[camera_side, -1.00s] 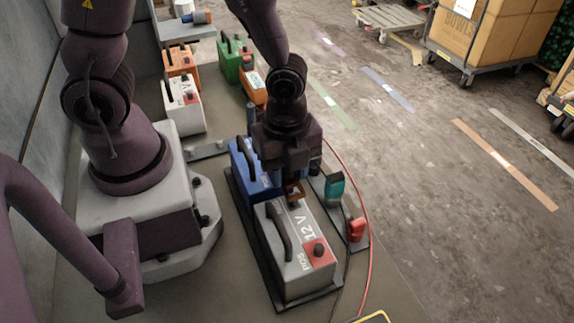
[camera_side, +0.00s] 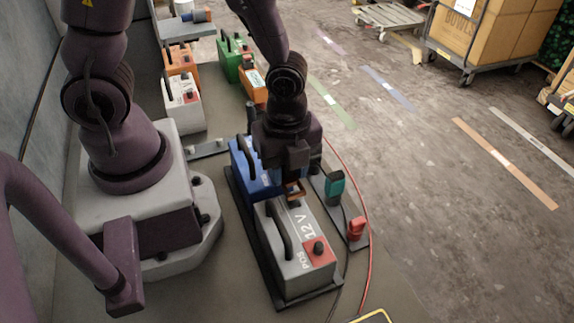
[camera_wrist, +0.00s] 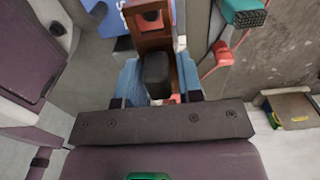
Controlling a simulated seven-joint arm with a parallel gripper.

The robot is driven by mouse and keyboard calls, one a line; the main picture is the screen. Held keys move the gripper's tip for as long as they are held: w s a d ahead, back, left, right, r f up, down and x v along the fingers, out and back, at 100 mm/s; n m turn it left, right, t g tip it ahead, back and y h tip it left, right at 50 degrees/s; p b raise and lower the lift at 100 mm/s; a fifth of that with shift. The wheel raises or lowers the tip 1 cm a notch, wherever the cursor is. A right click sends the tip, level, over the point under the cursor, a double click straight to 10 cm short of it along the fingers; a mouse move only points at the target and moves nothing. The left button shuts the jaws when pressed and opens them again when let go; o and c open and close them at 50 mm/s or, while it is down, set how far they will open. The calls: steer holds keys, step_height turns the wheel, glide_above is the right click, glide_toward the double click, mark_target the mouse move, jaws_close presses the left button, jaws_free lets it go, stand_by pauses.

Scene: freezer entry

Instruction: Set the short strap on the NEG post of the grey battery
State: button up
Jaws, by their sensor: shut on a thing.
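The grey battery (camera_side: 278,242), marked 12 V and POS, sits upright in a dark tray. Its POS post stands on a red patch (camera_side: 318,249) at the near end. A small dark part (camera_side: 294,204), likely the NEG post, shows at its far end, just below my gripper (camera_side: 293,181). My gripper is shut on the copper-coloured short strap (camera_side: 297,190), which is over the battery's far end; I cannot tell whether it touches the post. In the wrist view the strap (camera_wrist: 153,34) extends beyond the fingers, with a dark block between them.
A blue battery (camera_side: 262,184) stands directly behind the grey one. A teal clamp (camera_side: 335,185) and a red clamp (camera_side: 355,229) with cables stand close on the right. Orange, green and white batteries stand farther back. Open floor lies to the right.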

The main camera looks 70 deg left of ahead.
steer(key=shift+f, duration=1.35)
steer(key=o, duration=1)
steer(key=shift+o, duration=0.2)
step_height(320, 180, up, 13)
steer(key=shift+f, duration=0.1)
steer(key=n, duration=0.3)
steer(key=shift+s+a, duration=0.2)
steer(key=s+a+r+n+t, duration=0.3)
steer(key=a+r+n+t, duration=0.2)
steer(key=r+n, duration=0.7)
steer(key=a+n, duration=0.2)
steer(key=n, duration=0.1)
steer(key=shift+a+r+t, duration=0.15)
steer(key=shift+r+t, duration=0.1)
steer(key=shift+t, duration=0.05)
